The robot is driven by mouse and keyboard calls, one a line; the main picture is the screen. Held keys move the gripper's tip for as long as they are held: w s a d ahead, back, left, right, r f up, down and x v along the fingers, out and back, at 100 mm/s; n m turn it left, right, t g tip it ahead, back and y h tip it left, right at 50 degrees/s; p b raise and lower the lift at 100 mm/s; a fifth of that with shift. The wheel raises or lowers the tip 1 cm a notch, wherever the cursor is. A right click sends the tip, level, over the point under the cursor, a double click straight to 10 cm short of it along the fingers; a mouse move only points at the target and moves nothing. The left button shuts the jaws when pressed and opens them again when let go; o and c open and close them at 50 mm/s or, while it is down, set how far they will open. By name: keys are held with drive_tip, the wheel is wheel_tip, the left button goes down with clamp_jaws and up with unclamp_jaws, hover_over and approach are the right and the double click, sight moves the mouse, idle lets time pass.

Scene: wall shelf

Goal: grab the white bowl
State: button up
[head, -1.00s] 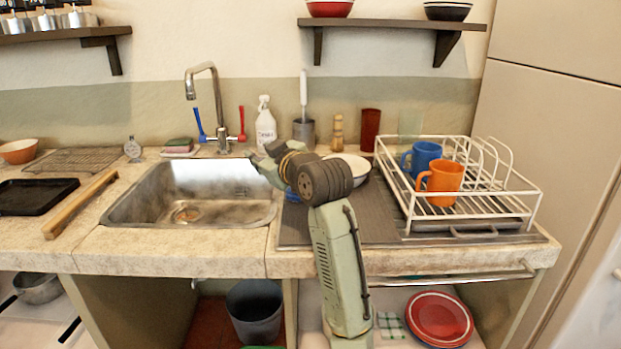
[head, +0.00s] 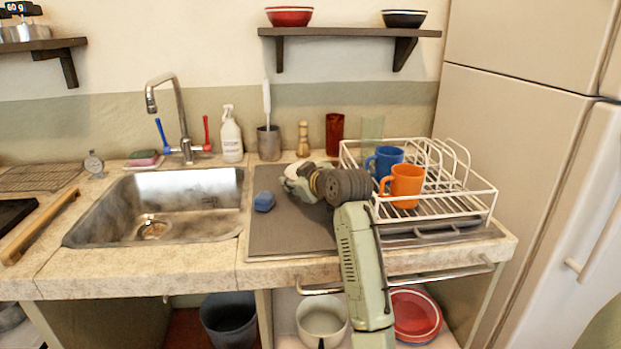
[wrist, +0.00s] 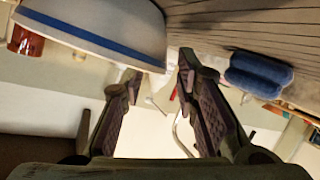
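The white bowl (wrist: 110,25) with a blue band shows at the upper left of the wrist view, cut off by the frame edge. My gripper (wrist: 158,70) is open and empty. In the head view my gripper (head: 290,183) is low over the grey mat (head: 285,235), to the right of a blue sponge (head: 264,201). There my wrist and arm seem to hide the bowl. The blue sponge also shows at the right of the wrist view (wrist: 258,75).
A white dish rack (head: 470,205) with a blue mug (head: 384,160) and an orange mug (head: 402,185) stands close on the right. The sink (head: 160,205) is on the left. A utensil pot (head: 269,145), a shaker and a red glass (head: 334,135) stand behind.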

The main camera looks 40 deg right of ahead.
drive_tip(key=shift+x, duration=1.3)
drive_tip(key=shift+c, duration=0.6)
clamp_jaws()
drive_tip(key=shift+r, duration=0.1)
